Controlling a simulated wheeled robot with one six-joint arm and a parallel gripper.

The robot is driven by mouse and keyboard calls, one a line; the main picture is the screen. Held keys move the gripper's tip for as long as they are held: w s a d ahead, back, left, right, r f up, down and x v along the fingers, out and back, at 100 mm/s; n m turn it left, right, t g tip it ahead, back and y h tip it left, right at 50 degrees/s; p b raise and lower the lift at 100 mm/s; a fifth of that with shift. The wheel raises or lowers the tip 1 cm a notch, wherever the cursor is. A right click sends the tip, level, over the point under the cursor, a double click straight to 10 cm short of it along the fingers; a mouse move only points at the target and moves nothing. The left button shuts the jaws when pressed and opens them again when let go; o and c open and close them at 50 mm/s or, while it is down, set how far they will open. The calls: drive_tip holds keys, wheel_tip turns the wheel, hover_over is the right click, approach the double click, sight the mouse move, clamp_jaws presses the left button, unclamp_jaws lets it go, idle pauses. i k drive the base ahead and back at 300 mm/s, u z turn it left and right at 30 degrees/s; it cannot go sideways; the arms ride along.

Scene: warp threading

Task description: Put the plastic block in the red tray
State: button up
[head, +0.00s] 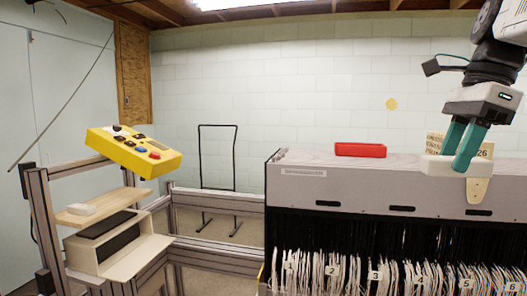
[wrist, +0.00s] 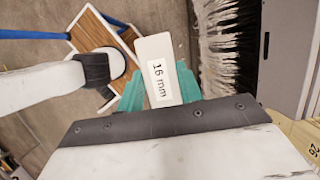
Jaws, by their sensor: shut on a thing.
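The plastic block (head: 436,169) is white and is held between the teal fingers of my gripper (head: 464,157), which is shut on it. In the wrist view the block (wrist: 153,52) carries a "16 mm" label and sticks out past the fingertips. In the head view it is at the upper right edge of the grey cabinet; whether it touches the cabinet I cannot tell. The red tray (head: 360,150) sits on the cabinet top to the left of my gripper. Its inside is hardly visible from this low angle.
The grey cabinet (head: 340,184) has white threads (head: 350,268) with numbered tags below. A yellow control box (head: 128,152) and a wooden shelf (head: 92,214) are at the left. The cabinet top between tray and gripper looks clear.

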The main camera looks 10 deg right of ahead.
sight(360, 154)
drive_tip(key=z, duration=0.05)
drive_tip(key=i, duration=1.15)
